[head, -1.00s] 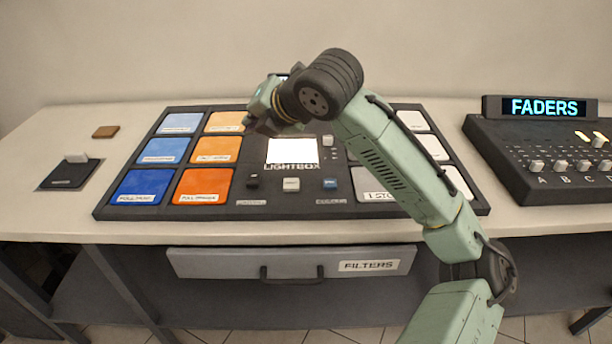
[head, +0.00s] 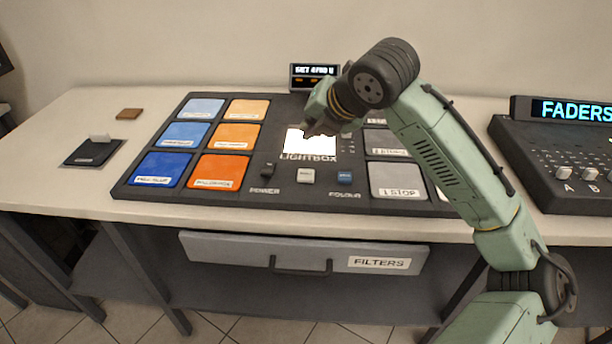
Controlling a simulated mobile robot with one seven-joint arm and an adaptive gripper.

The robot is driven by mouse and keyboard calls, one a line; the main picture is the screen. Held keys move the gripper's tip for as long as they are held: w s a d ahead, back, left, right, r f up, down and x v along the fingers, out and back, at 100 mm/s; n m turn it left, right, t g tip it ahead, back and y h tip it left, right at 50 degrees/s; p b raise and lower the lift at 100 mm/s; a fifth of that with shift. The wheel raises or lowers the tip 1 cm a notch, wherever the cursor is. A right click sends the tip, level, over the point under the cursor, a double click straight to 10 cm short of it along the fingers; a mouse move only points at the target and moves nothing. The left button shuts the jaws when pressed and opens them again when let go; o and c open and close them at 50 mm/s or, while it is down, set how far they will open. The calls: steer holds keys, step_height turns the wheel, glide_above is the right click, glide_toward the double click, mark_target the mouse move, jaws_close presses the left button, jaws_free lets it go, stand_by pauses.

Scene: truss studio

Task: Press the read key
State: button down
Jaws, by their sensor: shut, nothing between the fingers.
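A small off-white key (head: 305,176) sits on the front strip of the dark lightbox console (head: 300,202), between a black power switch (head: 267,170) and a blue key (head: 344,178). Its lettering is too small to make out, so I cannot confirm that it is the read key. My gripper (head: 316,130) is shut and empty. It appears over the glowing white lightbox panel (head: 296,141), behind the off-white key and apart from it. Its height above the panel is hard to tell.
Blue and orange filter tiles (head: 216,169) lie left on the console, grey tiles (head: 397,180) right. A small display (head: 315,76) stands behind. A fader box (head: 565,160) is at the right. A filters drawer (head: 310,253) is below the table edge.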

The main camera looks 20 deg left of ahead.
mark_target(310, 173)
step_height(310, 173, down, 8)
steer(key=b, duration=0.5)
steer(key=shift+r, duration=0.15)
steer(key=shift+b, duration=0.3)
stand_by(0.8)
steer(key=shift+f, duration=0.4)
steer(key=shift+f+b, duration=0.4)
steer(key=shift+b, duration=0.1)
stand_by(0.3)
stand_by(0.3)
steer(key=shift+r+p, duration=0.7)
steer(key=shift+r, duration=0.15)
step_height(310, 173, up, 5)
steer(key=p, duration=0.4)
